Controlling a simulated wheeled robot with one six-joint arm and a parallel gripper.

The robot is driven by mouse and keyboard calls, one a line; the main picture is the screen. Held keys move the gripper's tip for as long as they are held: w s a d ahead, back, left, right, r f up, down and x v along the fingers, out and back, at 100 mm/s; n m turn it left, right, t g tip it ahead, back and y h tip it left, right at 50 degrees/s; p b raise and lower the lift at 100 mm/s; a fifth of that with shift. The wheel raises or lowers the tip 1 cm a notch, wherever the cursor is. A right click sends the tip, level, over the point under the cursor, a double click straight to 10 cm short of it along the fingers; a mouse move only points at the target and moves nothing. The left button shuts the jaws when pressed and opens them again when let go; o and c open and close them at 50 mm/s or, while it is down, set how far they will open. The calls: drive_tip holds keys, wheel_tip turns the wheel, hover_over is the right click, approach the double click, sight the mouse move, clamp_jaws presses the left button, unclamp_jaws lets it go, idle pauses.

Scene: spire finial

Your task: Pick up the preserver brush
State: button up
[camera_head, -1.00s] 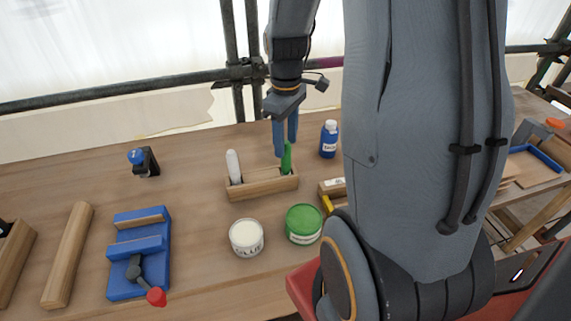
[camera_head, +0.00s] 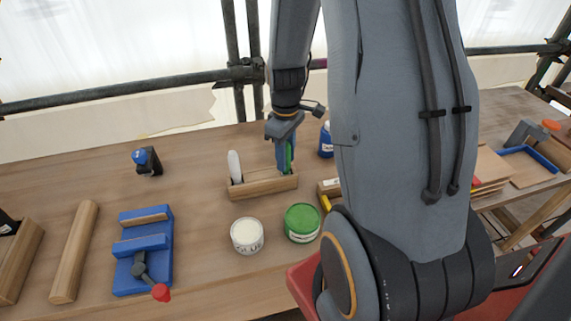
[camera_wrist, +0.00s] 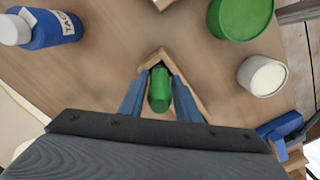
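A brush with a green handle stands upright in a wooden holder (camera_head: 262,187) on the bench. The green handle (camera_head: 288,157) is partly hidden by my fingers in the head view. My gripper (camera_head: 284,168) is lowered over it with its blue fingers pointing down. In the wrist view the green handle (camera_wrist: 159,92) lies between the two fingers (camera_wrist: 160,84), which look open on either side of it. A second brush with a white handle (camera_head: 234,166) stands at the left end of the same holder.
A white can (camera_head: 247,236) and a green can (camera_head: 302,223) stand in front of the holder. A blue bottle (camera_head: 326,140) stands close on the right. A blue vise-like fixture (camera_head: 143,250) is at left.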

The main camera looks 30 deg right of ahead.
clamp_jaws()
drive_tip(key=shift+r, duration=0.15)
drive_tip(key=shift+r+b, duration=1.15)
drive_tip(key=shift+r, duration=3.75)
